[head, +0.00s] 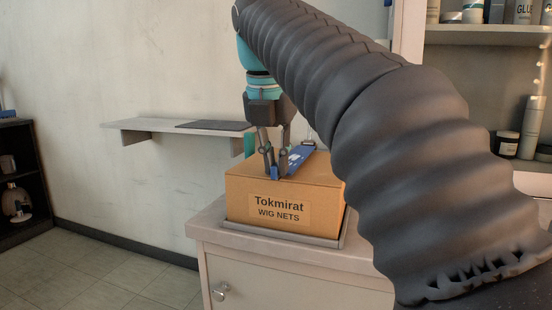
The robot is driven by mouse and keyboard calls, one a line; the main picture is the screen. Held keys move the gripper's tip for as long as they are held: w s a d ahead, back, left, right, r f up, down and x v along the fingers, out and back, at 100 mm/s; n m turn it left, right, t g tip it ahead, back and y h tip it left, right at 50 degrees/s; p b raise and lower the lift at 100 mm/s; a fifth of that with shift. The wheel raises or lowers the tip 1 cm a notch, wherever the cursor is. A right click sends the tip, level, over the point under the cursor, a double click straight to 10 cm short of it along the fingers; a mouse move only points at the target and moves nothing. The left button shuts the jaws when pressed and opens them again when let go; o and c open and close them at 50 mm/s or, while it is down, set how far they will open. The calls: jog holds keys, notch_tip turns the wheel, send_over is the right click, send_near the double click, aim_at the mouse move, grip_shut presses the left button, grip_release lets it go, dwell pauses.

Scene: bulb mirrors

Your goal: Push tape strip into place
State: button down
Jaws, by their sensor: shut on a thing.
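A cardboard box (241,194) labelled "Tokmirat WIG NETS" stands closed on a grey tray (240,229) on a cabinet top. A blue strip (299,154), which looks like the tape strip, runs along the top of the box from the back towards the front edge. My gripper (272,172) points down at the front part of the box top and is shut on a blue piece at the strip's near end. I cannot tell whether the strip is pressed flat there. My arm hides the right side of the box.
A pale cabinet (262,283) with a knob carries the tray. A wall shelf (150,126) with a dark mat (214,126) is behind to the left. Shelves with bottles (530,124) stand at the right. A dark shelf unit (20,175) is far left. The floor at left is clear.

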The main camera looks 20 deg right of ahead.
jog(key=shift+f, duration=0.4)
dwell(0.9)
jog(key=c, duration=1.2)
grip_release()
jog(key=shift+o, duration=0.2)
jog(key=shift+r, duration=0.2)
jog(key=shift+p+v, duration=2.4)
